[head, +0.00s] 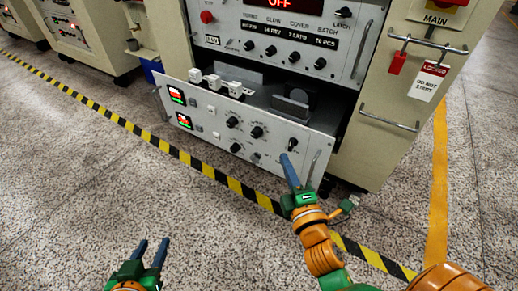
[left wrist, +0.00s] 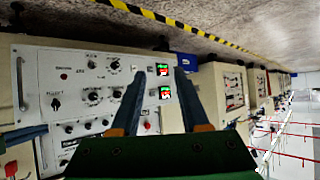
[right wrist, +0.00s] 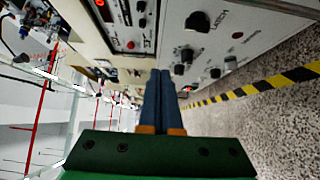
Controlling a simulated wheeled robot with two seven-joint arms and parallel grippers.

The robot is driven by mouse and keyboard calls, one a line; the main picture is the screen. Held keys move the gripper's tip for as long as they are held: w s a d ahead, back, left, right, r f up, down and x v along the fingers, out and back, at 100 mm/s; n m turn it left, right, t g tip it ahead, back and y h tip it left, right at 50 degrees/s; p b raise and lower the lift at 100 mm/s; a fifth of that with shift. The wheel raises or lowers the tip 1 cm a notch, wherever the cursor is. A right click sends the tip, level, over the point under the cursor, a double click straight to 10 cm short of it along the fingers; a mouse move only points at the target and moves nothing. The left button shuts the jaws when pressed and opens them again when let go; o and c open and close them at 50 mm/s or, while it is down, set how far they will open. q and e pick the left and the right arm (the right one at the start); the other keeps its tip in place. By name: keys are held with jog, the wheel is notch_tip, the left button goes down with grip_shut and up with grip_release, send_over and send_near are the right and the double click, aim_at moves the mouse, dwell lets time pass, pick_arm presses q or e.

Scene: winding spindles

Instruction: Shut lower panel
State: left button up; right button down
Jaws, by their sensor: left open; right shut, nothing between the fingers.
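The lower panel (head: 215,128) is a light grey front with knobs and two lit displays. My left gripper (head: 153,243) is open and empty, over the floor in front of the panel.
The upper panel (head: 285,40) with a red OFF display sits above the opening. Right of it, the cabinet carries a handle (head: 389,121), a red padlock (head: 397,63) and a hanging tag (head: 428,82). Yellow-black floor tape (head: 160,143) runs in front; the floor at left is clear.

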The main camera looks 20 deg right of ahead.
aim_at(279, 120)
jog(key=w+d, duration=0.1)
jog(key=w, duration=0.2)
jog(key=w+d+b, duration=0.1)
jog(key=w, duration=0.3)
jog(key=w+d+b, duration=0.1)
jog(key=w+d, duration=0.1)
jog(key=w, duration=0.2)
jog(key=shift+w, duration=0.2)
jog(key=shift+w+d+b, duration=0.1)
jog(key=shift+d+b, duration=0.1)
jog(key=shift+b, duration=0.1)
pick_arm(q)
jog(key=w+d+r+t+h, duration=0.1)
jog(key=r+t, duration=0.4)
jog(key=r, duration=0.3)
jog(key=w+d+r+m+t+h, duration=0.1)
jog(key=d+r+t+h, duration=0.1)
jog(key=r+t, duration=0.3)
notch_tip(279, 120, up, 4)
jog(key=shift+w+r, duration=0.1)
jog(key=shift+w, duration=0.3)
